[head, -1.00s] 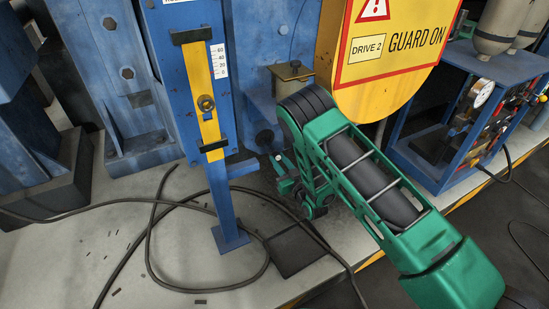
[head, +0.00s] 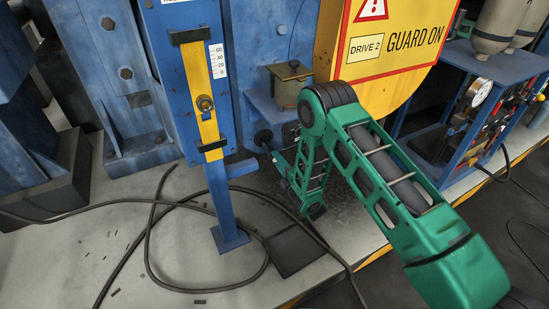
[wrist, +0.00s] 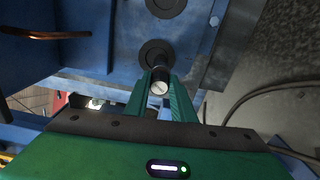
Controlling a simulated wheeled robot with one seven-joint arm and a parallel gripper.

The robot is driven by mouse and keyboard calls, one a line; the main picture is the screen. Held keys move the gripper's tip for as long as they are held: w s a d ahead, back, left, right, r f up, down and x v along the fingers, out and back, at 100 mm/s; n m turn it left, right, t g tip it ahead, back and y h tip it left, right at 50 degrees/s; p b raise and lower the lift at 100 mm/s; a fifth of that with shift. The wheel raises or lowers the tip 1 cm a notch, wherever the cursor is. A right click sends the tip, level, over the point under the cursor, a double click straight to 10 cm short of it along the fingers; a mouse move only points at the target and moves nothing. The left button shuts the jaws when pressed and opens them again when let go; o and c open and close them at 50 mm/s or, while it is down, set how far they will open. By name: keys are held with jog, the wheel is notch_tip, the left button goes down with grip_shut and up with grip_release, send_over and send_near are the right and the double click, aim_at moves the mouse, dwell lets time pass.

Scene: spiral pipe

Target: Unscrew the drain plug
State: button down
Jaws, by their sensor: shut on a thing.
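In the wrist view my gripper (wrist: 160,80) has its two green fingers closed on a small cylinder, the drain plug (wrist: 159,87), with a pale round end and a dark body. The plug lies in line with a black round flange (wrist: 157,53) on the blue housing. I cannot tell whether the plug is still threaded in it or apart from it. The plug cannot be made out there.
A second black round fitting (wrist: 165,6) sits on the same housing. A blue post with a yellow scale (head: 212,100) stands left of my arm. Black cable (head: 150,240) loops over the floor beside a dark square plate (head: 296,250). The yellow guard (head: 390,50) hangs behind my arm.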

jog(key=n, duration=1.1)
jog(key=shift+w+d+f, duration=0.1)
jog(key=shift+d, duration=0.1)
jog(key=c, duration=1.7)
grip_release()
jog(key=shift+a, duration=0.1)
